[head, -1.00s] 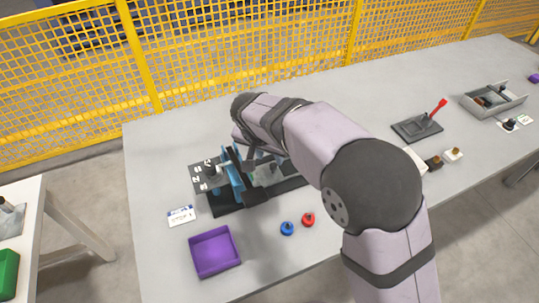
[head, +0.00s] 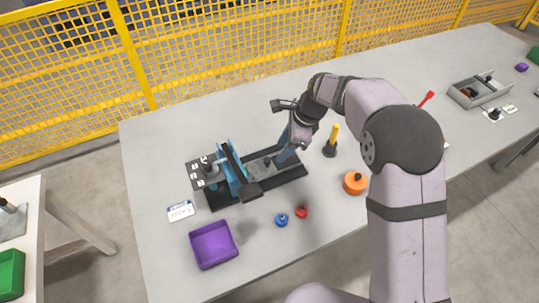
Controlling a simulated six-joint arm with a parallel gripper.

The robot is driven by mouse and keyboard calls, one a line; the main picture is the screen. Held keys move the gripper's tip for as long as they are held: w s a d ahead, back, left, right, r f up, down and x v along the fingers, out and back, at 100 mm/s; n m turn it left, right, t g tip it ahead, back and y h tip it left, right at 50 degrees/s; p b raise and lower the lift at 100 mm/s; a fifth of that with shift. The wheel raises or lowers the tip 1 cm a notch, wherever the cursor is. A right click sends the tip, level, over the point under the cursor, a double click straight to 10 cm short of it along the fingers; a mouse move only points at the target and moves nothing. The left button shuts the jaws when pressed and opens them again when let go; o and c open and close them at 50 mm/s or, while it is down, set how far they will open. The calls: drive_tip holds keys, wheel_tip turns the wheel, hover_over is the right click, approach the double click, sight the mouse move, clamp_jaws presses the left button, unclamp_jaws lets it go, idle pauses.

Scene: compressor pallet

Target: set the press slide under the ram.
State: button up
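The press stands on the left part of the table, with a long black base (head: 228,199), a blue frame (head: 225,158) and a dark arm (head: 246,183) reaching toward the front. The press slide (head: 262,166) seems to be the grey piece with a small dark knob on the base, to the right of the frame, clear of it. My gripper (head: 285,158) is at the right end of the base, pointing down, right of the knob. Its fingertips are small and merge with bluish parts there, so I cannot tell their opening or any contact.
A purple tray (head: 214,245), a blue knob (head: 281,220) and a red knob (head: 302,212) lie in front of the press. A yellow-handled tool (head: 333,140) and an orange round part (head: 354,183) stand to the right. A yellow fence (head: 230,50) runs behind the table.

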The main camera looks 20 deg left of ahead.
sight(267, 160)
drive_tip(key=shift+s+a+r+m+y, duration=0.2)
drive_tip(key=shift+a+m, duration=0.2)
drive_tip(key=shift+m, duration=0.45)
drive_tip(key=shift+s+a+r+m+y, duration=0.1)
drive_tip(key=shift+a+m+y, duration=0.2)
drive_tip(key=shift+m, duration=0.55)
drive_tip(key=shift+f, duration=0.15)
drive_tip(key=shift+p+x, duration=0.85)
drive_tip(key=shift+x, duration=2.7)
clamp_jaws()
